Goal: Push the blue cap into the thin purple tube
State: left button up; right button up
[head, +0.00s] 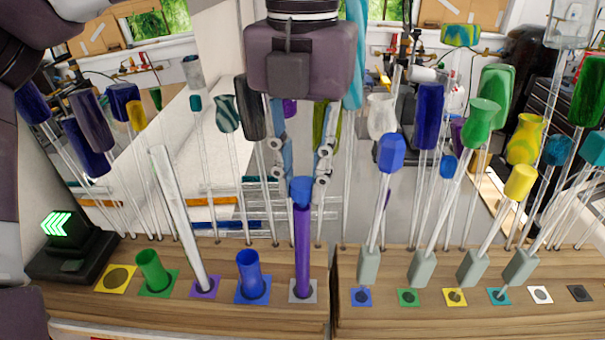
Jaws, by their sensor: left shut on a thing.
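The thin purple tube (303,250) stands upright in the pale grey square socket at the right end of the left wooden block. The blue cap (302,188) is at the tube's mouth, in line with it. I cannot tell how deep it sits. My left gripper (303,178) points down over the tube from above, with its fingers on either side of the cap, shut on it. My right gripper is not in view.
On the same block (210,325) stand a short green tube (154,272), a tall white tube (180,220) and a short blue tube (251,276). Grey-green holders (420,267) with colored rods stand on the right block. Many glass-topped rods crowd behind.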

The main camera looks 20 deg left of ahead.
aim_at(303, 181)
pick_arm(q)
jog(key=shift+f, duration=0.3)
jog(key=shift+w+r, duration=0.1)
jog(key=shift+w, duration=0.2)
jog(key=shift+r, duration=0.1)
jog(key=shift+s+r, duration=0.15)
jog(key=shift+r, duration=0.35)
jog(key=shift+r+p, duration=0.3)
jog(key=shift+p, duration=0.1)
dwell(0.4)
jog(key=shift+r, duration=0.15)
dwell(0.4)
jog(key=shift+r, duration=0.55)
jog(key=shift+r, duration=0.15)
